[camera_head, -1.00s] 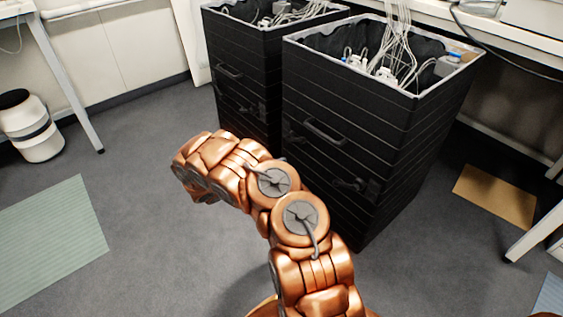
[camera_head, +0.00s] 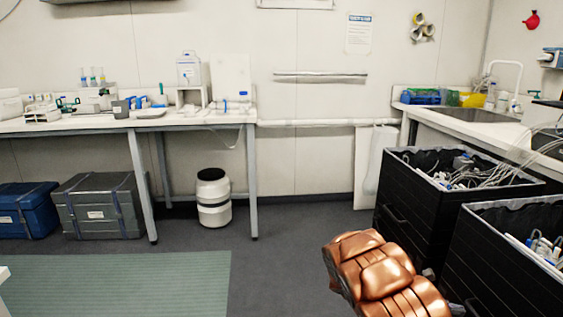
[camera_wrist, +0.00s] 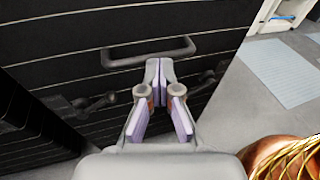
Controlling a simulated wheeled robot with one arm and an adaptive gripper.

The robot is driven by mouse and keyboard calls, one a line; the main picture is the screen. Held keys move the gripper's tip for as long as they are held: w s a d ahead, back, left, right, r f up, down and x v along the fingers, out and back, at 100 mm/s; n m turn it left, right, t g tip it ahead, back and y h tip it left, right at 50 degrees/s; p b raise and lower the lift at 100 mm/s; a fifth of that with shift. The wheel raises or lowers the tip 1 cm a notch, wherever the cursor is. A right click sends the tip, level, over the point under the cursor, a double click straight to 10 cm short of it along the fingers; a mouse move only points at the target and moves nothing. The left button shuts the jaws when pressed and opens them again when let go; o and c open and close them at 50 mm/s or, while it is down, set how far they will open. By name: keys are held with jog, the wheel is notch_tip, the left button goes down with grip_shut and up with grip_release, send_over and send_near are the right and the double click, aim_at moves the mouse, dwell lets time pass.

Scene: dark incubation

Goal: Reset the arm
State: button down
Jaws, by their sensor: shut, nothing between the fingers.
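My gripper (camera_wrist: 159,80) shows in the wrist view, its fingers with pale purple pads shut at the tips and empty. It is in front of a black ribbed cabinet (camera_wrist: 210,20), with a dark bar handle (camera_wrist: 150,52) just beyond the fingertips; I cannot tell the exact gap. In the head view only part of my copper-coloured arm shows at the bottom right, and my gripper is not seen there.
Two open-topped black bins (camera_head: 400,200) (camera_head: 500,260) holding cables and small items stand at the right. A bench (camera_head: 130,122) with lab items stands along the back left. A white container (camera_head: 213,200) and a grey case (camera_head: 100,208) are on the floor. A green mat (camera_head: 120,285) lies in open floor.

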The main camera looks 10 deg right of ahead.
jog(key=s+a+r+m+y+p, duration=0.25)
jog(key=s+a+r+p, duration=0.2)
jog(key=r, duration=0.25)
jog(key=s+a+r+m+g+y+p, duration=0.1)
jog(key=s+a+r+m+y+p, duration=0.15)
jog(key=s+r+m, duration=0.4)
jog(key=s+a+r+m+y+p, duration=0.15)
jog(key=s+a+r+p, duration=0.25)
jog(key=r, duration=0.5)
jog(key=s+a+r+m+t+y+p, duration=0.2)
jog(key=s+a+r+y+p, duration=0.2)
jog(key=a, duration=0.8)
jog(key=s+a+r+m+t+y+p, duration=0.2)
jog(key=s+a+r+y+p, duration=0.2)
jog(key=s+a+r+p, duration=0.5)
jog(key=a+r, duration=0.1)
jog(key=a, duration=0.1)
jog(key=shift+s+a+r+y, duration=0.2)
jog(key=shift+s+a+y, duration=0.15)
jog(key=shift+s+a, duration=0.05)
